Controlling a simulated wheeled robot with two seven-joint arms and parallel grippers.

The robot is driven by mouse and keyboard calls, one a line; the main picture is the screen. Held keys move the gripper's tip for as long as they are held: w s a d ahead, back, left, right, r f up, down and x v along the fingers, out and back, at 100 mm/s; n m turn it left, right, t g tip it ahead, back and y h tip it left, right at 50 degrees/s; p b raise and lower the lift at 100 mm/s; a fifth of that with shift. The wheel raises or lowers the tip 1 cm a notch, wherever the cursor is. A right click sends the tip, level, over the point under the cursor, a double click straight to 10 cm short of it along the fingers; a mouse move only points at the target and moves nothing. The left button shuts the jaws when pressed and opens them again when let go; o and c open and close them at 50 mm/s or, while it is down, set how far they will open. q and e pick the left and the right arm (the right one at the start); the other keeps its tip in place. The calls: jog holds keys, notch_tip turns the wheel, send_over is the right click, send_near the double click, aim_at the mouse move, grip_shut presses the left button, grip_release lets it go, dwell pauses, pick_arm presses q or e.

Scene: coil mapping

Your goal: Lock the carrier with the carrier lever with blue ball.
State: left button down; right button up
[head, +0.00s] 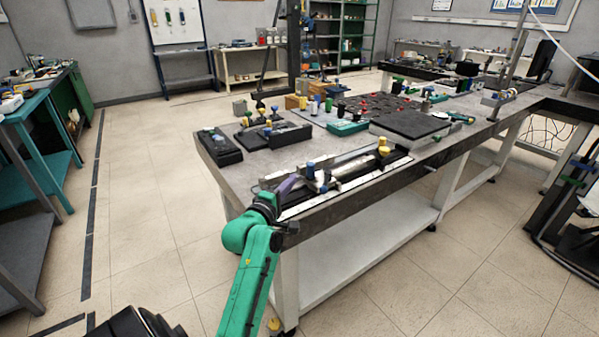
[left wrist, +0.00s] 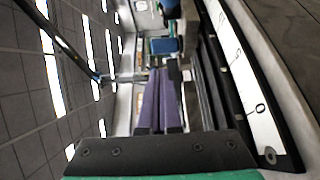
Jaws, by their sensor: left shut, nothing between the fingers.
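The rail fixture (head: 345,180) with the carrier lies along the table's near edge in the head view. A blue knob (head: 310,167) stands upright near its left end. A smaller blue ball (head: 323,189) sits just below that knob, low on the fixture. A yellow knob (head: 383,146) stands near the right end. My left gripper (head: 290,184) has purple fingers and is shut and empty, just left of the blue knobs. In the left wrist view its fingers (left wrist: 160,80) lie together, with a blue part (left wrist: 164,46) beyond the tips. Contact with the lever cannot be told.
The grey table (head: 223,150) holds a black block (head: 220,146) at its left end and a fixture with coloured knobs (head: 272,130) behind the rail. A raised dark plate (head: 410,124) stands farther right. The floor left of the table is clear.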

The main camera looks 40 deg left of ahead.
aim_at(320, 175)
pick_arm(q)
jog(key=x, duration=0.5)
jog(key=shift+w+a+f, duration=0.1)
jog(key=shift+w+f, duration=0.05)
jog(key=shift+f, duration=0.1)
jog(key=shift+w+r, duration=0.1)
jog(key=shift+w, duration=0.1)
pick_arm(e)
jog(key=shift+w+d+r, duration=0.15)
jog(key=shift+w, duration=0.25)
jog(key=shift+r, duration=0.1)
pick_arm(q)
jog(key=shift+w+d+r+p, duration=0.25)
jog(key=shift+w+p, duration=0.15)
jog(key=shift+p, duration=0.55)
jog(key=shift+a+f, duration=0.1)
jog(key=shift+f, duration=0.05)
pick_arm(e)
jog(key=shift+r, duration=0.65)
jog(key=shift+s, duration=0.1)
